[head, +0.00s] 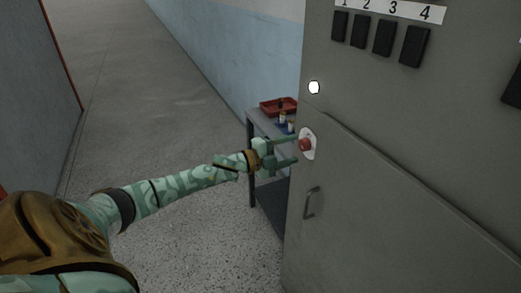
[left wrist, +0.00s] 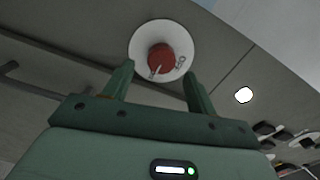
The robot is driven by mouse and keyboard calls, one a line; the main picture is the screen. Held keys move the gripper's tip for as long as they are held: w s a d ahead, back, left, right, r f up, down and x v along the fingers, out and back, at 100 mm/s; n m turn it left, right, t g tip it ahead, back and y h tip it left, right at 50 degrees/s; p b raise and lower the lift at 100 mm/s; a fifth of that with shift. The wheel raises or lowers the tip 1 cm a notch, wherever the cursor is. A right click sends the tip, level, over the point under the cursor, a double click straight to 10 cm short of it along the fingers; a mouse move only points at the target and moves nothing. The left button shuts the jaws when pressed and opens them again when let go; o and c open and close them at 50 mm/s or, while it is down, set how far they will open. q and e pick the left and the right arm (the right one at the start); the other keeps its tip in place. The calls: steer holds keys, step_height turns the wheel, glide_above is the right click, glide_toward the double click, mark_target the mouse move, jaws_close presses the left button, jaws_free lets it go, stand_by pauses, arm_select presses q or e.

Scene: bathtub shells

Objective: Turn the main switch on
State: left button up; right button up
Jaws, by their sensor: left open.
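The main switch is a red knob (head: 305,145) on a round white plate, on the grey cabinet front (head: 390,160). In the left wrist view the red knob (left wrist: 161,58) has a pale mark on it and sits on the white disc (left wrist: 137,42), just beyond the fingertips. My left gripper (head: 290,151) is open, its two fingers pointing at the knob. In the left wrist view my left gripper (left wrist: 158,77) has one finger each side of the knob's lower part. I cannot tell whether they touch it. My right gripper is out of view.
A lit white lamp (head: 314,88) is above the switch; black switches (head: 384,38) numbered 1 to 4 are higher up. A door handle (head: 311,203) is below. A small table (head: 262,122) with a red tray (head: 278,106) stands behind my gripper. The floor (head: 190,120) at left is clear.

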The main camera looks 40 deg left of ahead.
arm_select(q)
steer(key=p+v, duration=0.2)
steer(key=v, duration=1)
steer(key=shift+s, duration=0.35)
steer(key=shift+a, duration=0.15)
